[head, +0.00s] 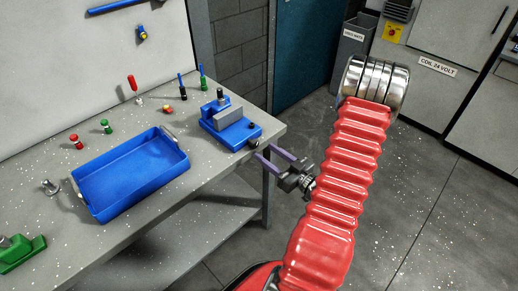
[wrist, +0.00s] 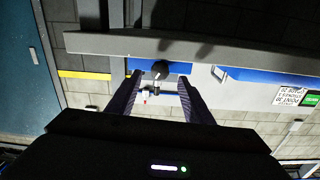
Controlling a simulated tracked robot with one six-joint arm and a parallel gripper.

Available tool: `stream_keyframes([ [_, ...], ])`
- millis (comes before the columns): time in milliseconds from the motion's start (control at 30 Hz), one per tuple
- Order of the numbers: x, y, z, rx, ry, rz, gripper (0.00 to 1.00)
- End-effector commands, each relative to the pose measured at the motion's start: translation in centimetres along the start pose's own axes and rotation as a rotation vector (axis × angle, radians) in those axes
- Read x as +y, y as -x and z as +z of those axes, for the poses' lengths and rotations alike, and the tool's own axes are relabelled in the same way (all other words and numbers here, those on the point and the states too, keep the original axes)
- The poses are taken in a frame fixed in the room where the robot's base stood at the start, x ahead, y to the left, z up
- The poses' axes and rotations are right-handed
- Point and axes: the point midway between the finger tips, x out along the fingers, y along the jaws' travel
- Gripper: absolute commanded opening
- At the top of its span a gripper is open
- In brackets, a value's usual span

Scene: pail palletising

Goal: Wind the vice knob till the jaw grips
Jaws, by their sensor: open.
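The blue vice (head: 232,132) stands on the bench near its right corner, with a grey block (head: 229,115) on top. I cannot tell how wide the jaw gap is. Its dark round knob (head: 254,143) faces the bench's front edge. My gripper (head: 267,152) is open, its two purple fingers pointing at the knob from just off the edge. In the wrist view the knob (wrist: 160,70) shows between the fingertips (wrist: 160,79), with room on both sides. The fingers do not appear to touch it; the remaining distance in depth is unclear.
A blue tray (head: 84,195) sits left on the bench (head: 128,226). Several screwdrivers and small coloured knobs stand behind it, among them a red-handled one (head: 131,83). A green object (head: 22,252) lies at the near left. The floor right of the bench is clear.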

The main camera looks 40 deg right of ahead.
Motion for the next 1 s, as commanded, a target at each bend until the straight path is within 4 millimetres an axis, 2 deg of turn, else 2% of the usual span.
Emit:
stream_keyframes([
  [333,-0.1,-3.7,0.0,0.0,0.001,-0.002,0.47],
  [733,0.0,-4.4,0.0,0.001,0.0,0.0,0.47],
  [1000,0.0,-4.4,0.0,0.001,0.0,0.0,0.29],
])
